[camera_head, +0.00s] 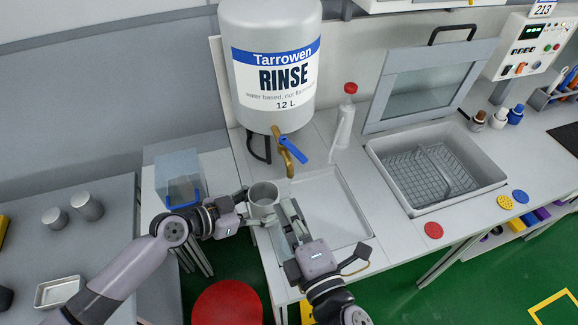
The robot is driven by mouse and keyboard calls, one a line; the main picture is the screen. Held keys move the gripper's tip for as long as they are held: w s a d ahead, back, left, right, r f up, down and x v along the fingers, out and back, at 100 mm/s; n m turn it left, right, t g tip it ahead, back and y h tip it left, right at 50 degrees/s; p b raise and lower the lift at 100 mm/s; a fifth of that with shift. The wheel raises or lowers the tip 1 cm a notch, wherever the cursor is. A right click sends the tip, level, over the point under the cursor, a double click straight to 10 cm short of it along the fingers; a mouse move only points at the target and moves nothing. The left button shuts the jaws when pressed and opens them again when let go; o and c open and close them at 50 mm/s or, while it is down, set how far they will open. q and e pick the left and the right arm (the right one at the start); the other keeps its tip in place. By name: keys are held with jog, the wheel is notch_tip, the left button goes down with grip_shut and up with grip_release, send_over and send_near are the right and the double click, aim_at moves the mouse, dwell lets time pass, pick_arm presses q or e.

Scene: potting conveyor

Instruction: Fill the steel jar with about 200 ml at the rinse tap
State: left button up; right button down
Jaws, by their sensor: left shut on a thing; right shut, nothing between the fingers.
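The steel jar (264,196) is a grey metal cup, upright, with its open mouth facing up. My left gripper (248,212) is shut on it from the left side. The rinse tank (272,60) is a large grey container labelled RINSE, 12 L. Its brass tap (286,152) with a blue lever (293,150) hangs from the tank's lower front. The jar is below and a little left of the spout in the picture. My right gripper (284,212) is shut and empty, close to the right side of the jar. The jar's contents cannot be made out.
A shallow white tray (347,202) lies under the tap area. A red-capped bottle (344,118) stands right of the tank. A grey basin with a rack (482,182) sits further right. A clear bin (179,170) is at the left. Two steel cups (88,206) stand on the left table.

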aim_at(293, 149)
pick_arm(q)
jog(key=shift+r, duration=0.1)
pick_arm(e)
jog(key=w, duration=1)
jog(key=shift+w, duration=0.15)
